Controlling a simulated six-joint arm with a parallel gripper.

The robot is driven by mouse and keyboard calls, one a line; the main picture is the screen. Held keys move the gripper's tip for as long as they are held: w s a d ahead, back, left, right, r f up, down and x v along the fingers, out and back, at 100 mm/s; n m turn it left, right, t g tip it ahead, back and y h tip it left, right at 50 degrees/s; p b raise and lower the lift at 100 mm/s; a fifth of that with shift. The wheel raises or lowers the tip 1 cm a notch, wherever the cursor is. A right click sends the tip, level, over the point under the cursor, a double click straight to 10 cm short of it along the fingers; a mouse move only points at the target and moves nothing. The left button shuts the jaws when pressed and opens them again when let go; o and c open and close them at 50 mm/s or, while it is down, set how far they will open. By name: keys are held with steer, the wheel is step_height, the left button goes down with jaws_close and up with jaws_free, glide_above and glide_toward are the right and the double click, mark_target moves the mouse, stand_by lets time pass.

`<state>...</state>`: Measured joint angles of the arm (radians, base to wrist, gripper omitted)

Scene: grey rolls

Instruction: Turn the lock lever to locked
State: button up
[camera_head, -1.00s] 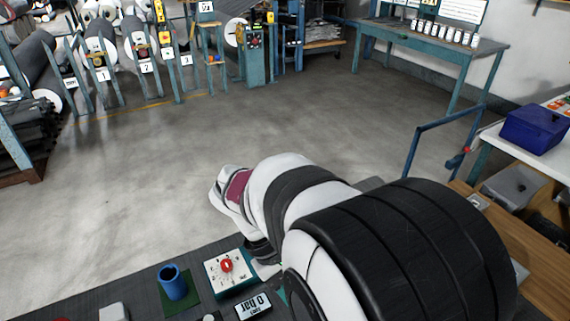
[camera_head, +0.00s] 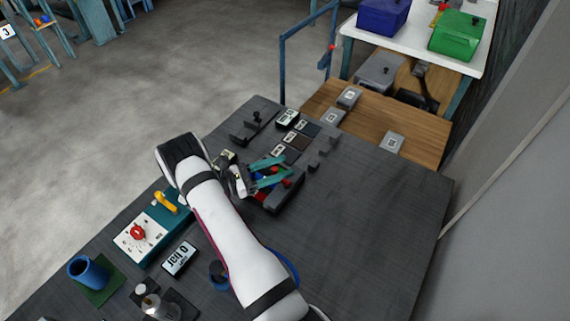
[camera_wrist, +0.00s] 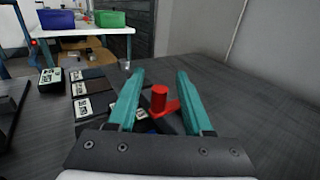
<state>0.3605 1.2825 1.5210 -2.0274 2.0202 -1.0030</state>
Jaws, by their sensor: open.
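My gripper (camera_head: 286,165) has two teal fingers, spread apart, over the dark bench near its middle. In the wrist view the gripper (camera_wrist: 160,75) is open and empty. A red lever with an upright round post (camera_wrist: 159,99) shows between and beyond the fingers, with no clear contact. In the head view red parts (camera_head: 286,183) show beside the fingers on a dark block (camera_head: 284,198), partly covered by the gripper. No lock marking is readable there. A yellow lever (camera_head: 166,202) stands on a teal panel to the left. I cannot tell which is the lock lever.
A red knob (camera_head: 137,232) sits on a white plate on the teal panel. A blue cup (camera_head: 88,272) and a white label sign (camera_head: 180,258) stand nearby. Labelled dark pads (camera_head: 297,140) lie beyond the gripper. The bench's right side (camera_head: 385,215) is clear.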

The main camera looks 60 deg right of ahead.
steer(key=shift+x, duration=1)
steer(key=shift+c, duration=0.2)
jaws_close()
steer(key=shift+g, duration=0.3)
steer(key=m+g+y, duration=0.2)
steer(key=s+m+g+y, duration=0.1)
steer(key=y, duration=0.1)
steer(key=shift+d+m+g, duration=0.35)
steer(key=shift+m+g, duration=0.05)
steer(key=shift+s+m+g+y, duration=0.25)
steer(key=shift+m+g+y, duration=0.5)
steer(key=shift+y, duration=0.45)
steer(key=shift+s+m+g+y, duration=0.25)
steer(key=shift+m+g+y, duration=0.3)
steer(key=shift+m+y, duration=0.55)
steer(key=shift+s+y, duration=0.1)
steer(key=shift+y, duration=0.3)
